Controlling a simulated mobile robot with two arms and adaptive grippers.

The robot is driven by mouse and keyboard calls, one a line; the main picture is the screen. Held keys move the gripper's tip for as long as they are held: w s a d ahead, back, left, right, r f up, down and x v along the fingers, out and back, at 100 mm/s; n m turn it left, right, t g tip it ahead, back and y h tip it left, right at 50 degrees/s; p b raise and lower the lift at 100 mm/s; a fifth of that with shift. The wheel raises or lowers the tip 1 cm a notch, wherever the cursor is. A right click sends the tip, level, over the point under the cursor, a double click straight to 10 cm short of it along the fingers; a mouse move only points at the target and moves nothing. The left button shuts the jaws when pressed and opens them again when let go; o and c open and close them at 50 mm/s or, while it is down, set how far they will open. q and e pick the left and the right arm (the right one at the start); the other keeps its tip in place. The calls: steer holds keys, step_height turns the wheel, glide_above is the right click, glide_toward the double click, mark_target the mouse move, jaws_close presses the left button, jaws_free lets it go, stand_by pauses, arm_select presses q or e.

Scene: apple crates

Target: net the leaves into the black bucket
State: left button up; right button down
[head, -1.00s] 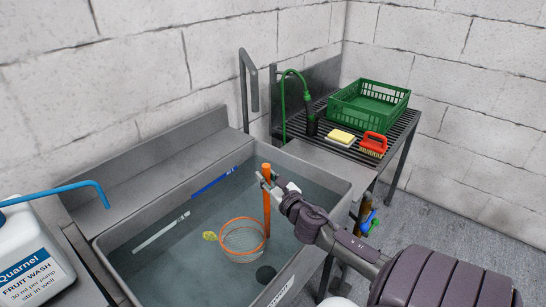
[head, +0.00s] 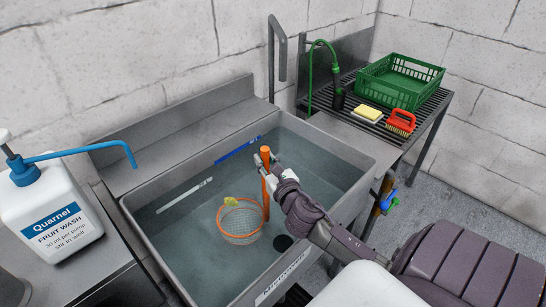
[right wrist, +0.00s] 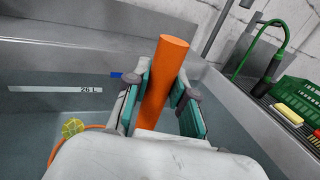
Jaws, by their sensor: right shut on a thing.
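My right gripper (head: 267,172) is shut on the orange handle of the net (head: 265,192). The handle stands nearly upright between the fingers, also in the right wrist view (right wrist: 165,80). The net's orange hoop and pale mesh are low in the water of the steel sink (head: 148,232). A yellow-green leaf (head: 230,202) is at the hoop's far left edge; I cannot tell if it is inside or above the mesh. It also shows in the right wrist view (right wrist: 72,127). I see no other leaf. No black bucket is clearly seen. My left gripper is out of view.
A white fruit wash bottle (head: 45,210) with a blue pump spout stands left of the sink. A dark drain (head: 283,243) is on the sink bottom. A green crate (head: 400,82), a sponge (head: 367,113) and a red brush (head: 401,122) lie on the rack at right.

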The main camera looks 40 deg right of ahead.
step_height(320, 180, up, 26)
steer(key=a+p, duration=0.2)
steer(key=p, duration=2.5)
steer(key=shift+a, duration=0.2)
stand_by(1.2)
